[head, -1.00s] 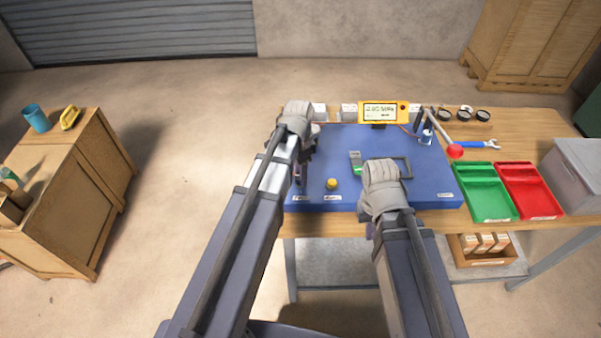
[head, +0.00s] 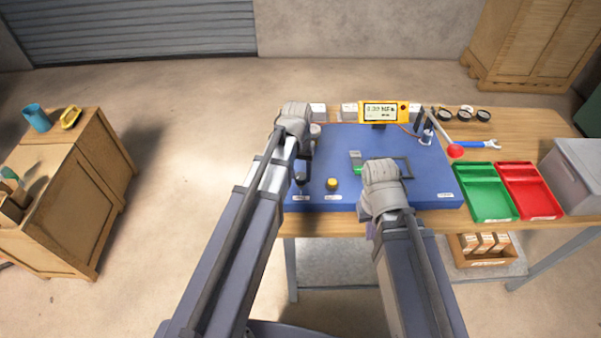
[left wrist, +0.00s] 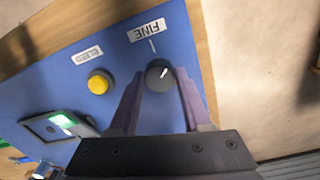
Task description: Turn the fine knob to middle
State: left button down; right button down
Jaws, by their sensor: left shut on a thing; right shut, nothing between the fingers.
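The dark round fine knob (left wrist: 158,76) stands on the blue panel (left wrist: 55,75) beside the FINE label (left wrist: 147,30). It bears a short white mark, and a thin line on the panel runs from near the knob towards the label. My left gripper (left wrist: 159,84) is shut on the knob, one purple finger on each side. In the head view my left gripper (head: 304,160) is over the panel's left side. My right gripper (head: 370,228) is shut and empty at the panel's front edge, its fingertips mostly hidden by my wrist.
A yellow button (head: 332,183) sits right of the knob. A yellow display box (head: 384,112) stands at the back, its digits blurred. A red-tipped lever (head: 454,151), green tray (head: 487,192) and red tray (head: 530,190) lie to the right.

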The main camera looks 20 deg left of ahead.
aim_at(300, 176)
pick_arm(q)
jog(key=n, duration=0.4)
jog(key=shift+n, duration=0.3)
jog(key=n, duration=0.4)
jog(key=shift+n, duration=0.3)
jog(key=shift+c, duration=1.8)
grip_release()
jog(key=shift+r, duration=0.15)
jog(key=r+p, duration=0.7)
jog(key=p, duration=0.1)
jog(key=shift+s+a+r, duration=0.1)
jog(key=shift+s+r, duration=0.1)
jog(key=shift+r, duration=0.15)
